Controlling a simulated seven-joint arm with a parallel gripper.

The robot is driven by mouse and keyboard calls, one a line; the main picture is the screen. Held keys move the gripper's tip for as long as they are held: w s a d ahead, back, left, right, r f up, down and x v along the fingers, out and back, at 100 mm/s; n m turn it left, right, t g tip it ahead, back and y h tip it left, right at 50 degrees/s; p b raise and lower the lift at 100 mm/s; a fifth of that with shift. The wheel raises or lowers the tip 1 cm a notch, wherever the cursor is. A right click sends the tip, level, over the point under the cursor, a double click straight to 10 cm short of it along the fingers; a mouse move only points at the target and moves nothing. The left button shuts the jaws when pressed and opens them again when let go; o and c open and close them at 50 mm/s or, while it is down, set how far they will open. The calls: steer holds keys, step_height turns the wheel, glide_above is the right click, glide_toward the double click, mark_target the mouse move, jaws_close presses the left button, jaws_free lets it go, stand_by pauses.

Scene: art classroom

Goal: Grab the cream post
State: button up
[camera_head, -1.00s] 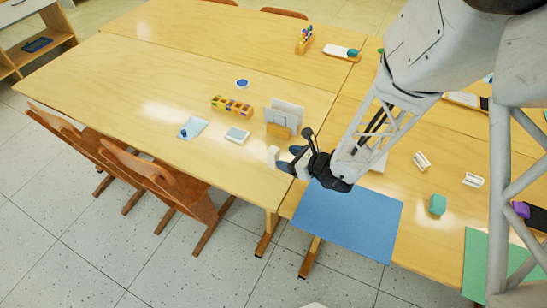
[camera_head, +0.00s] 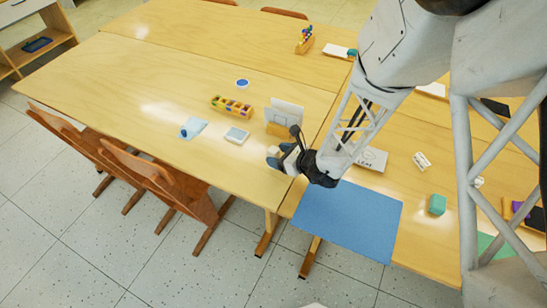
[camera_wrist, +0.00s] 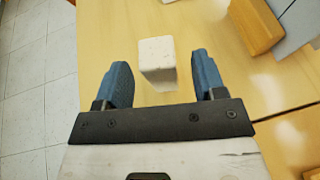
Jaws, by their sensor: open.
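The cream post (camera_wrist: 157,57) is a small pale block standing upright on the wooden table. In the wrist view it shows between and slightly beyond the two blue fingertips of my gripper (camera_wrist: 160,75), with gaps on both sides. My gripper is open and holds nothing. In the head view my gripper (camera_head: 276,158) is at the table's edge beside the post (camera_head: 273,151), which is partly hidden by the fingers.
A wooden holder (camera_wrist: 257,25) with white cards (camera_head: 286,108) stands close to the right of the post. A white-grey square (camera_head: 237,135) and a box of coloured blocks (camera_head: 232,106) lie farther left. A blue mat (camera_head: 345,218) lies at the front. The table edge is close.

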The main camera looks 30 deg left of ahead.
steer(key=shift+x, duration=1.2)
steer(key=shift+c, duration=0.5)
steer(key=c, duration=0.9)
